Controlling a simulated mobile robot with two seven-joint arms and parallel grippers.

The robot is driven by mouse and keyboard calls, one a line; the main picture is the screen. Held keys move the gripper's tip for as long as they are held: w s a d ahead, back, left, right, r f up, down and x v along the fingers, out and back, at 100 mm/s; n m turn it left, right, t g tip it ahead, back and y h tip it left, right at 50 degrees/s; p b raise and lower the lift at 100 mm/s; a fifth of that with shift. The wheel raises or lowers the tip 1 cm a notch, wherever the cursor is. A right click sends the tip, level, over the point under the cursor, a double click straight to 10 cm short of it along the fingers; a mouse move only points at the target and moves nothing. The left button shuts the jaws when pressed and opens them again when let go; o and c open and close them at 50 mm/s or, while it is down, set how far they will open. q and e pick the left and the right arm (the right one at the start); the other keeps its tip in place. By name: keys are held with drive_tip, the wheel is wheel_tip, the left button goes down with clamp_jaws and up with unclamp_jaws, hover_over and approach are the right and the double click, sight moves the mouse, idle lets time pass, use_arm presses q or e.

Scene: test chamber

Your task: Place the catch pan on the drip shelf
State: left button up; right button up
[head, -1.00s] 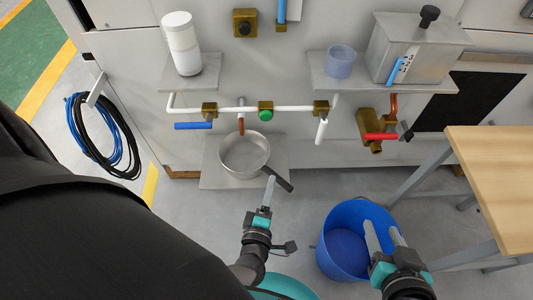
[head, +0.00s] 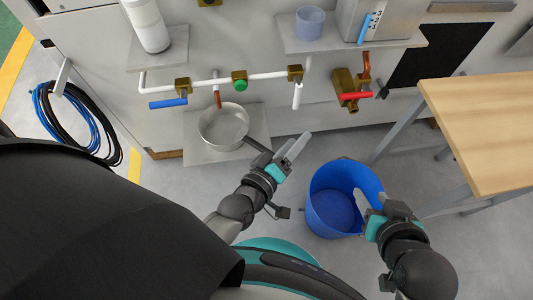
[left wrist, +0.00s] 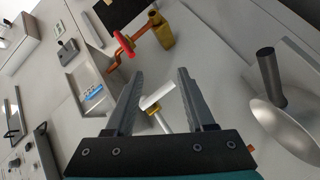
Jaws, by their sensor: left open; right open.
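The catch pan (head: 224,125), a round grey metal pan with a dark handle, sits on the drip shelf (head: 200,154), a low grey plate against the wall, under a copper spout. Its handle points to the lower right, past the shelf's edge. My left gripper (head: 294,142) is open and empty, just right of the handle's end. In the left wrist view the pan (left wrist: 290,120) and its upright-looking handle lie right of my open fingers (left wrist: 158,85), outside them. My right gripper (head: 371,198) is open over the right side of the blue bucket.
The blue bucket (head: 334,200) stands on the floor right of my left gripper. A wooden table (head: 490,125) is at the right. White pipes with valves (head: 240,79) run above the pan. A coiled hose (head: 75,125) hangs at the left.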

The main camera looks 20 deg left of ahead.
use_arm(q)
drive_tip(key=s+a+r+m+g+y, duration=0.1)
drive_tip(key=s+a+r+m+g, duration=0.2)
drive_tip(key=s+m+g, duration=0.3)
drive_tip(key=s+m, duration=0.1)
drive_tip(key=m, duration=0.4)
drive_tip(key=shift+s+a+r+m+g, duration=0.2)
drive_tip(key=shift+s+a+m+g, duration=0.1)
drive_tip(key=shift+m+g, duration=0.1)
drive_tip(key=shift+w, duration=0.1)
idle(0.9)
